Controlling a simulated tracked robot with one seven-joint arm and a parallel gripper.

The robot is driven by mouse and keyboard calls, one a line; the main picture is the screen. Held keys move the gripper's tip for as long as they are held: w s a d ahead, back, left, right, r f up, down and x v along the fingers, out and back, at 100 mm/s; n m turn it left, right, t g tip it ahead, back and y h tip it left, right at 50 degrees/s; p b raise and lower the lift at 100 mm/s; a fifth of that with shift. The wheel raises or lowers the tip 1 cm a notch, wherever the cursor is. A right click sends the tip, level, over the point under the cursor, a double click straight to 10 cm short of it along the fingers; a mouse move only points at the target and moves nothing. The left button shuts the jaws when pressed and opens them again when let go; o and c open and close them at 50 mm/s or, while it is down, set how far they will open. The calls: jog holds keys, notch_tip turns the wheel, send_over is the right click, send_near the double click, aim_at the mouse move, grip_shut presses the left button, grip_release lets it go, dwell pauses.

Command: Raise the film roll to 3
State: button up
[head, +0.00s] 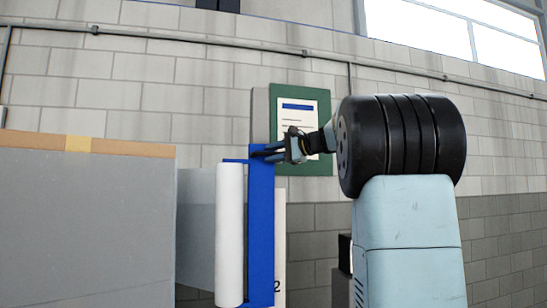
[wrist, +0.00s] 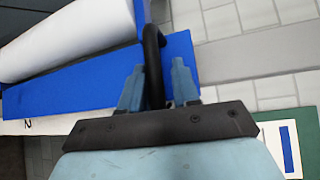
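The film roll (head: 229,235) is a white upright cylinder on the left side of a tall blue plate (head: 262,225). It also shows at the upper left of the wrist view (wrist: 60,35). A curved black handle (wrist: 152,50) stands at the blue plate's end. My gripper (wrist: 158,80) has its two fingers on either side of this handle; I cannot tell whether they press on it. In the head view my gripper (head: 265,151) is at the top of the blue plate. A white scale strip (head: 281,235) behind the plate shows a "2" low down.
A large grey box-like body (head: 85,230) with a tan top edge stands at the left. A green board (head: 325,160) with a white sheet hangs on the block wall behind my gripper. A dark object (head: 344,255) is low beside my arm.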

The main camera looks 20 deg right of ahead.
jog(key=shift+o, duration=1.3)
jog(key=v, duration=1.3)
jog(key=shift+s+d, duration=0.25)
jog(key=shift+s, duration=0.05)
jog(key=s+a+f+n+g+h, duration=0.25)
jog(key=s+a+f, duration=0.25)
jog(key=a+f, duration=0.4)
jog(key=s+a+f+n+g+h, duration=0.1)
jog(key=s+a+f+n+g, duration=0.15)
jog(key=s+a+f, duration=0.6)
jog(key=s+a+f+n+g+h, duration=0.1)
jog(key=s+f+n+h, duration=0.1)
jog(key=s+f, duration=0.2)
jog(key=s+a+f+n+h, duration=0.1)
jog(key=s+f+n+h, duration=0.1)
jog(key=f, duration=0.9)
jog(key=s+a+f+n+g+h, duration=0.1)
jog(key=s+f+n+h, duration=0.1)
jog(key=s+f, duration=0.3)
notch_tip(320, 180, down, 2)
jog(key=shift+s+f+n+g, duration=0.15)
jog(key=shift+s+n+g, duration=0.2)
jog(key=shift+n, duration=0.35)
